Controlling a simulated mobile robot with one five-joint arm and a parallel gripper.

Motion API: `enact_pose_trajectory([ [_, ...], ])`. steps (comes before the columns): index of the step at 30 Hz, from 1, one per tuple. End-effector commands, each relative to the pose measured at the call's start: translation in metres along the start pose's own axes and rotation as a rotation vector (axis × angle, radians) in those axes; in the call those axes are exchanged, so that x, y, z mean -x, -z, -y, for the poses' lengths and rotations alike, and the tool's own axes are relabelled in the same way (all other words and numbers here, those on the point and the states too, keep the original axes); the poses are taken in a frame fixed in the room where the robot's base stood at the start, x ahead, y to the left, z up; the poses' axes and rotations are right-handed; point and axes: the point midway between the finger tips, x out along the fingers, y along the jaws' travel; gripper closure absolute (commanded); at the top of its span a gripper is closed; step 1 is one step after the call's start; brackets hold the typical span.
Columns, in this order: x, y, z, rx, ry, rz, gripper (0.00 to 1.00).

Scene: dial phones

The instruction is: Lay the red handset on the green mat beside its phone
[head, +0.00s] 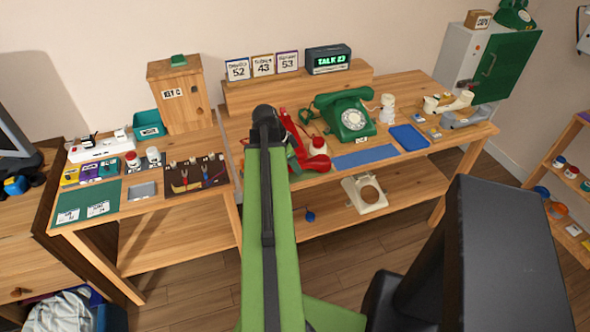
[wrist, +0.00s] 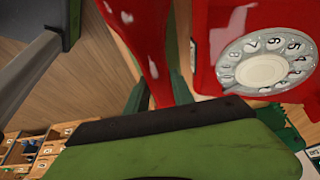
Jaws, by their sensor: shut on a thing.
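The red handset (wrist: 140,30) shows in the wrist view, standing steeply between my fingers and running out of the top of the picture. In the head view it shows (head: 291,128) just right of my arm. My gripper (wrist: 160,92) is shut on it; in the head view my arm mostly hides the gripper. The red phone (head: 318,161) sits at the bench's front, close right of the handset; its silver dial and red body (wrist: 208,50) fill the right of the wrist view.
A green dial phone (head: 345,112) stands behind, to the right. A blue mat (head: 365,157) and a blue tray (head: 409,137) lie right of the red phone. A green sheet with cards (head: 75,207) lies on the left table, with a dark tool board (head: 190,190) nearby.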

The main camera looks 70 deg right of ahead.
Motion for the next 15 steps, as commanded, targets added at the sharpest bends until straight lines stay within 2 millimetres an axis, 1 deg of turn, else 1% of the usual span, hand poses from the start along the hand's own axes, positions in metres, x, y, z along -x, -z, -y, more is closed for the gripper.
enact_pose_trajectory([
  [2, 0.0011, 0.0017, -0.0001, -0.001, -0.001, 0.000, 1.00],
  [6, -0.0040, 0.0011, -0.0003, -0.003, -0.001, 0.000, 1.00],
  [7, -0.0031, 0.0015, -0.0003, -0.003, -0.001, 0.000, 0.68],
  [11, -0.0026, 0.0022, -0.0004, -0.004, -0.002, 0.000, 0.51],
  [12, -0.0026, 0.0023, -0.0005, -0.004, -0.002, 0.000, 0.49],
  [15, -0.0026, 0.0024, -0.0005, -0.005, -0.002, 0.000, 0.49],
])
